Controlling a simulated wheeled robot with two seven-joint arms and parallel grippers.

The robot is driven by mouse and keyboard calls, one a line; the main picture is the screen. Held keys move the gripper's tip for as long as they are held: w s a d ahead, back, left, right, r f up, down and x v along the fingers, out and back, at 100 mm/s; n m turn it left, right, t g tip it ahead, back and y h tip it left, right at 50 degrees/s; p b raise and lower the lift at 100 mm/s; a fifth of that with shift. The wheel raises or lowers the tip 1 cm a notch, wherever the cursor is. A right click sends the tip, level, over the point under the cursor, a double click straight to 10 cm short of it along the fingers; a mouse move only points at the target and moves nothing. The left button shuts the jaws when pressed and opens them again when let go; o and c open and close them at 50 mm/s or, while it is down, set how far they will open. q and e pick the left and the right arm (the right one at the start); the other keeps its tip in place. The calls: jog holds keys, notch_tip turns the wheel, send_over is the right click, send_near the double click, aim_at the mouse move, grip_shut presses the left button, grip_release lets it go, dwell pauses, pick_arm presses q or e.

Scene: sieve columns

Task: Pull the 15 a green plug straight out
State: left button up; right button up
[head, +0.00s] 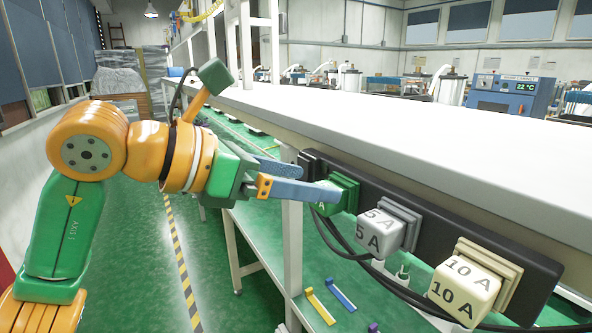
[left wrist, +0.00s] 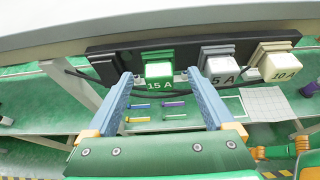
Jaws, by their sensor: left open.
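In the left wrist view the green plug (left wrist: 158,72) shows between the tips of my two blue fingers, with a gap on each side. My left gripper (head: 322,182) is open, and its near finger hides part of the plug's front in the head view. I cannot tell whether the fingers touch it. My right gripper is not in view.
The grey 5 A plug (head: 380,236) and cream 10 A plug (head: 464,290) sit to the right on the same black strip (head: 535,265). Black cables hang below. The white bench top (head: 430,140) overhangs the strip. Small coloured pieces (head: 340,295) lie on the green surface underneath.

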pick_arm(q)
jog(key=p+x, duration=0.1)
jog(key=x, duration=0.2)
jog(key=shift+w+a+f, duration=0.1)
jog(key=shift+w, duration=0.15)
jog(key=shift+w+d+f, duration=0.15)
jog(key=shift+d+f, duration=0.05)
jog(key=shift+d, duration=0.25)
jog(key=shift+a, duration=0.15)
grip_shut()
